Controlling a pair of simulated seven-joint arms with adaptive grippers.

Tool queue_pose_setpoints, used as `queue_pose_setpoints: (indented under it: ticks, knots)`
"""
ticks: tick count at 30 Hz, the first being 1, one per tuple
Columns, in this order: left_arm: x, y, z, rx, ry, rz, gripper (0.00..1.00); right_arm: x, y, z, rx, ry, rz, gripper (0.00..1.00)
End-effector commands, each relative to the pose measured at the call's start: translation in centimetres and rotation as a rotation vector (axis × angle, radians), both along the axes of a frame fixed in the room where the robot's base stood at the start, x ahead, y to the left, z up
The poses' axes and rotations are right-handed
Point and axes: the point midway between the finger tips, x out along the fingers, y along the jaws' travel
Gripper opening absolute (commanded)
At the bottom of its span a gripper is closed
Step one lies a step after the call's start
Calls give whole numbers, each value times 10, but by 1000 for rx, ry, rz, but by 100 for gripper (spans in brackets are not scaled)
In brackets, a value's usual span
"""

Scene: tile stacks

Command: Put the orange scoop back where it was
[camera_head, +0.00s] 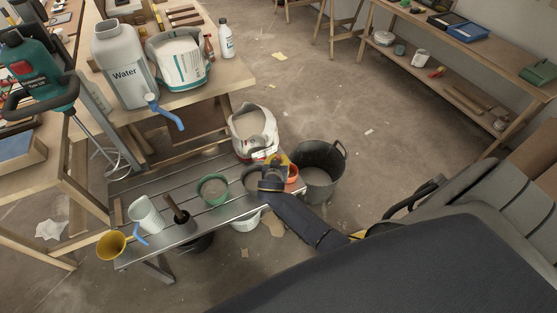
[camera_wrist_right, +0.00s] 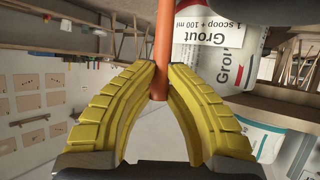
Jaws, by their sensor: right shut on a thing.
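My right gripper (camera_head: 278,163) is over the right end of the grey slatted bench, by the grout bag (camera_head: 254,130). In the right wrist view the yellow fingers (camera_wrist_right: 160,75) are closed around the orange handle of the scoop (camera_wrist_right: 163,40). The scoop's bowl is out of that view. In the head view an orange rounded part (camera_head: 292,173) shows just right of the gripper, partly hidden by it; I take it for the scoop. The grout bag, printed "1 scoop + 100 ml", also shows behind the handle in the wrist view (camera_wrist_right: 215,50). My left gripper is not in view.
A dark bucket (camera_head: 320,172) is on the floor right of the bench. A water container (camera_head: 122,70) stands on the table behind. Floor to the right is open.

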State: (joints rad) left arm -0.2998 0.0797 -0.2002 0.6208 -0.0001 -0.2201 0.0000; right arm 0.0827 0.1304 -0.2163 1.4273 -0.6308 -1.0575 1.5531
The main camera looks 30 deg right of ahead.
Motion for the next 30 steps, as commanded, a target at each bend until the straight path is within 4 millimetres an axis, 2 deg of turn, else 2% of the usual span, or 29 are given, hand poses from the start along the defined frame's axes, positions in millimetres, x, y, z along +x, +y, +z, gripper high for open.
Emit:
queue_pose_setpoints:
  ticks: [7,8,12,23,30]
  knots:
    - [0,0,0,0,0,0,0,0,0,-3,0,1,-1,0]
    - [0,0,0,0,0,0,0,0,0,-3,0,1,-1,14]
    - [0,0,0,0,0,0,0,0,0,-3,0,0,-1,30]
    - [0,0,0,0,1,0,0,-1,1,1,1,-1,0,31]
    - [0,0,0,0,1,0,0,-24,19,14,4,-1,-2,31]
